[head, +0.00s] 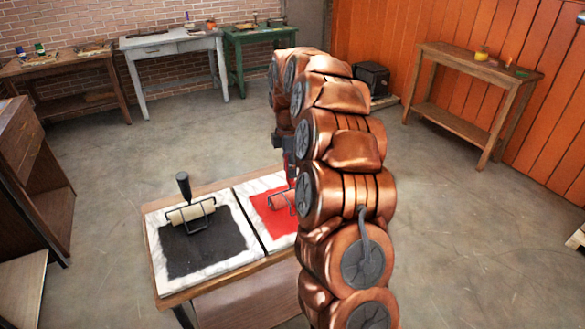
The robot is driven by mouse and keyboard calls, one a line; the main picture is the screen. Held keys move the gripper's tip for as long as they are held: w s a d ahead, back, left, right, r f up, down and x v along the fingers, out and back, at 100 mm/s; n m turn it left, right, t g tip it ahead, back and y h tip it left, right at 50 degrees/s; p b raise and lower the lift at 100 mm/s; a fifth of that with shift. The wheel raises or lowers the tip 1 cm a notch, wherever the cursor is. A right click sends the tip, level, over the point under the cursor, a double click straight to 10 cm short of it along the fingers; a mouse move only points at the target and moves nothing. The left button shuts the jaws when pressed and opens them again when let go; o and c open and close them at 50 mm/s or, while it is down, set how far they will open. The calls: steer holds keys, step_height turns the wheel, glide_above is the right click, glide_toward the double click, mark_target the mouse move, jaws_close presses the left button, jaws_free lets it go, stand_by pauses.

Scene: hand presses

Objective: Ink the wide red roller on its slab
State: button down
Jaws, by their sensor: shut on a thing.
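The red-inked marble slab (264,230) lies on the right of a small wooden table, partly hidden behind my copper arm. My gripper (289,160) shows only as a dark piece at the arm's left edge, above this roller.
A black-inked slab (205,256) lies to the left on the same table (214,186), with another pale roller (190,212) standing on it, dark handle up. A wooden cabinet (40,165) stands at the left. Benches line the far walls. The floor between is open.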

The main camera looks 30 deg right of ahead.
steer(key=shift+w+d+r+p, duration=0.1)
steer(key=shift+w+p, duration=0.3)
steer(key=shift+w, duration=0.85)
steer(key=s+a+b, duration=0.1)
steer(key=s+b, duration=0.3)
steer(key=s, duration=0.7)
steer(key=shift+s, duration=0.15)
stand_by(1.9)
